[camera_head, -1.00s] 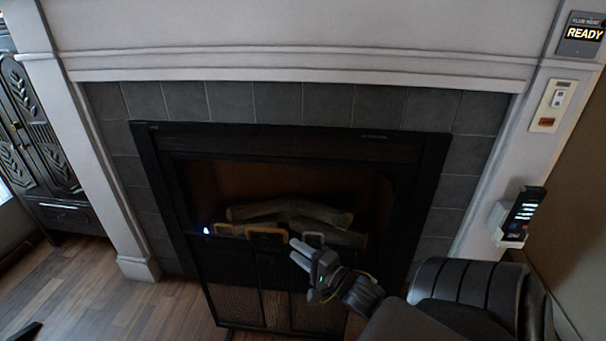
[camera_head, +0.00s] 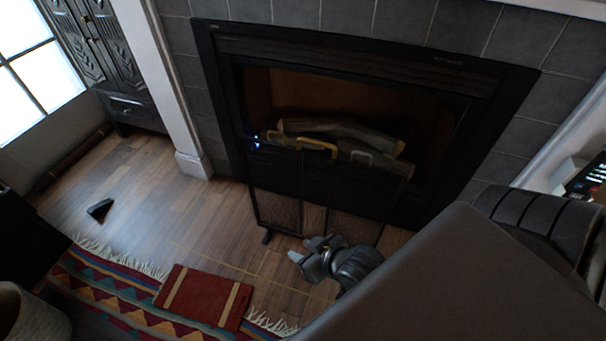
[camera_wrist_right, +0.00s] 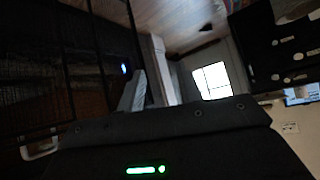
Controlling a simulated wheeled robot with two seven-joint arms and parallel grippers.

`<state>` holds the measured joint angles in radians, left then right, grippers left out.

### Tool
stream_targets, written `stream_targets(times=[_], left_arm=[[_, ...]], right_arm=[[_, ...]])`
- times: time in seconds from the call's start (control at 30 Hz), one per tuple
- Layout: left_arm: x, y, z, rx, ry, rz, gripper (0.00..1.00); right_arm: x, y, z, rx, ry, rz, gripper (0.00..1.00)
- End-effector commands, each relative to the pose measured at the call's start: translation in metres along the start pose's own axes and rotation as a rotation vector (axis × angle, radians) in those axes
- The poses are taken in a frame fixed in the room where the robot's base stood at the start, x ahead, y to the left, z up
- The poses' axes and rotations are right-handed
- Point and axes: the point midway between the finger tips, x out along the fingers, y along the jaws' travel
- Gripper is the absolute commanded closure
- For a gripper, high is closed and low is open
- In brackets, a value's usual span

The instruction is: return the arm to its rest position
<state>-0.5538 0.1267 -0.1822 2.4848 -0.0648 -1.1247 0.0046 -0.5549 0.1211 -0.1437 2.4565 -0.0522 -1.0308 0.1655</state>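My right gripper (camera_head: 308,252) is low in front of the fireplace screen (camera_head: 275,212), near the bottom centre of the head view. Its pale fingers look close together, with nothing seen between them. In the right wrist view the fingertips (camera_wrist_right: 133,92) appear as one narrow grey wedge beside the dark screen mesh. My right arm comes in from the lower right and its large dark link covers much of that corner. I cannot tell whether the gripper touches the screen. My left gripper is not in view.
The fireplace (camera_head: 365,60) with logs (camera_head: 340,135) stands behind the screen. A red book (camera_head: 203,297) lies on the patterned rug (camera_head: 100,285). A small black wedge (camera_head: 100,209) is on the wooden floor. A dark cabinet (camera_head: 125,70) stands at left. Floor between cabinet and screen is mostly clear.

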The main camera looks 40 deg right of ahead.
Motion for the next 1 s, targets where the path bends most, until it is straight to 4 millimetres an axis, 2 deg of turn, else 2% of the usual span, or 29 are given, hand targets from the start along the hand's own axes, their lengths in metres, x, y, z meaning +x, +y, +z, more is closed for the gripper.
stream_targets(times=[0.1,0.2,0.77,0.87,0.97,1.0], left_arm=[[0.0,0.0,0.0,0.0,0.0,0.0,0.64],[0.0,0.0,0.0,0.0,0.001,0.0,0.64],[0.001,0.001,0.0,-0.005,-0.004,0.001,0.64],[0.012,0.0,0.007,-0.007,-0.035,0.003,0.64],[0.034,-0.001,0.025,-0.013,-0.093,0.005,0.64],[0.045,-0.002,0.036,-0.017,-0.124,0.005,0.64]], right_arm=[[-0.005,-0.015,0.006,-0.128,-0.048,-0.026,0.65],[-0.008,-0.016,0.009,-0.179,-0.066,-0.036,0.65],[-0.006,-0.016,0.01,-0.184,-0.072,-0.036,0.65],[0.004,-0.014,0.017,-0.181,-0.102,-0.034,0.65],[0.025,-0.011,0.036,-0.175,-0.161,-0.031,0.65],[0.035,-0.008,0.048,-0.171,-0.191,-0.028,0.65]])
